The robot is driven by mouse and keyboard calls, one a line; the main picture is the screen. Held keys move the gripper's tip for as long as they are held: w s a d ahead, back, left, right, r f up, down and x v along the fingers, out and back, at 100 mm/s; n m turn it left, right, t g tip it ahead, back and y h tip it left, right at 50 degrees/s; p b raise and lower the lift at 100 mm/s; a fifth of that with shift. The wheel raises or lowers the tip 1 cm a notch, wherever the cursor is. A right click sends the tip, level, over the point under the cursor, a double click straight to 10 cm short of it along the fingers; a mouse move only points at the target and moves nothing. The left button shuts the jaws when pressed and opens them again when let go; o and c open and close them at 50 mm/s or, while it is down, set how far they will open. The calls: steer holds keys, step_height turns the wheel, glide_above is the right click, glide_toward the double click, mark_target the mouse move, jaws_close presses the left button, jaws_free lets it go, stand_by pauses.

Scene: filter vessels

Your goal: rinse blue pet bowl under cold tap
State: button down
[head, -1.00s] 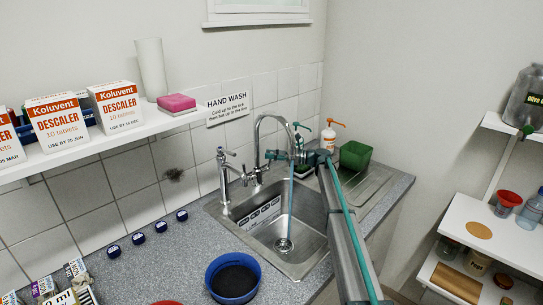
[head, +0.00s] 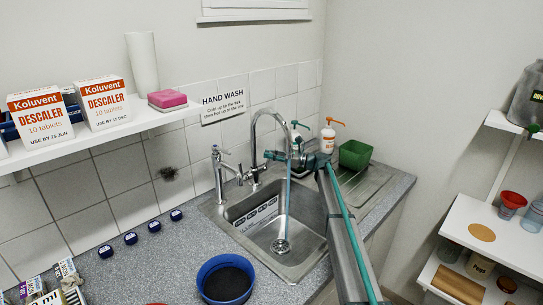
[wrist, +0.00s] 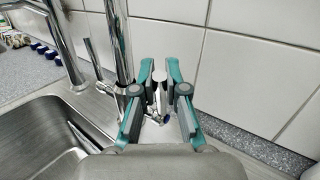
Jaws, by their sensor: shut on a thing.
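The blue pet bowl (head: 203,284) stands on the grey counter left of the sink, apart from my gripper. Its inside looks dark. A tall chrome tap (head: 254,140) with a curved spout stands behind the steel sink (head: 245,216). A thin stream of water (head: 287,205) falls into the sink by the drain. My gripper (head: 278,156) is at the tap's right side. In the wrist view my gripper (wrist: 160,72) is shut on a small chrome tap lever (wrist: 157,98) with a blue mark below it. The lever's far end is partly hidden by the fingers.
A second, shorter chrome tap (head: 218,165) stands to the left. Soap pump bottles (head: 328,143) and a green tub (head: 354,155) stand right of the sink. Several blue caps (head: 131,239) line the back counter. A white shelf (head: 90,138) with descaler boxes hangs above.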

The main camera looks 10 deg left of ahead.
steer(key=c, duration=1.2)
jaws_free()
steer(key=shift+d, duration=0.1)
steer(key=d+f, duration=0.1)
steer(key=d, duration=1)
steer(key=shift+s+d, duration=0.2)
steer(key=shift+d, duration=0.2)
steer(key=shift+f, duration=0.1)
